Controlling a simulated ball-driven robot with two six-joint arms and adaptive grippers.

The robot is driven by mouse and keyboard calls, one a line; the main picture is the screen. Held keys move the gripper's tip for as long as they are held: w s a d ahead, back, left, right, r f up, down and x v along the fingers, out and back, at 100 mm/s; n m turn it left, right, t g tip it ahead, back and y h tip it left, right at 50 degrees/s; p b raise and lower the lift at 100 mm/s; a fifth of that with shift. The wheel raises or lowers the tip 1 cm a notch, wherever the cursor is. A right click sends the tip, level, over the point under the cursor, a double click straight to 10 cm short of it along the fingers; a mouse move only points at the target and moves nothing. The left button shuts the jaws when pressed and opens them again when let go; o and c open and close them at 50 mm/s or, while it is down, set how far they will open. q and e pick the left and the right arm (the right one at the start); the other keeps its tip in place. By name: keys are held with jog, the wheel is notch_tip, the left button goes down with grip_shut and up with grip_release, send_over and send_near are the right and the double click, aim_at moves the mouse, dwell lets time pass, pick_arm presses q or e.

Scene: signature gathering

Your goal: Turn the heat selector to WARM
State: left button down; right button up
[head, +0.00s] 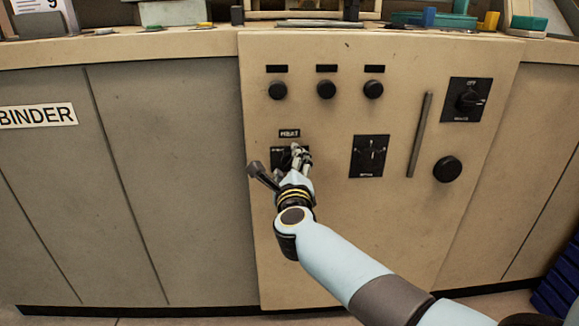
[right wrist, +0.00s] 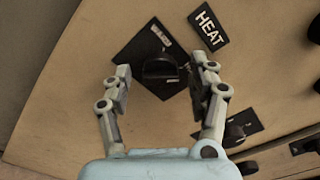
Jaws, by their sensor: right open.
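The heat selector is a black knob (right wrist: 160,70) on a dark square plate (right wrist: 133,58), under a black HEAT label (right wrist: 208,26). My right gripper (right wrist: 163,78) is open, one finger on each side of the knob, with gaps visible. In the head view my right gripper (head: 299,160) covers most of the knob, while the plate's edge (head: 276,153) and HEAT label (head: 289,133) show. My left gripper is not in view.
A BINDER label (head: 38,115) is at left.

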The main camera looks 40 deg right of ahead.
jog(key=c, duration=1.2)
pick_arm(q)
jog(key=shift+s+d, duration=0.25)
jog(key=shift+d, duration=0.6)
pick_arm(e)
jog(key=shift+o, duration=0.2)
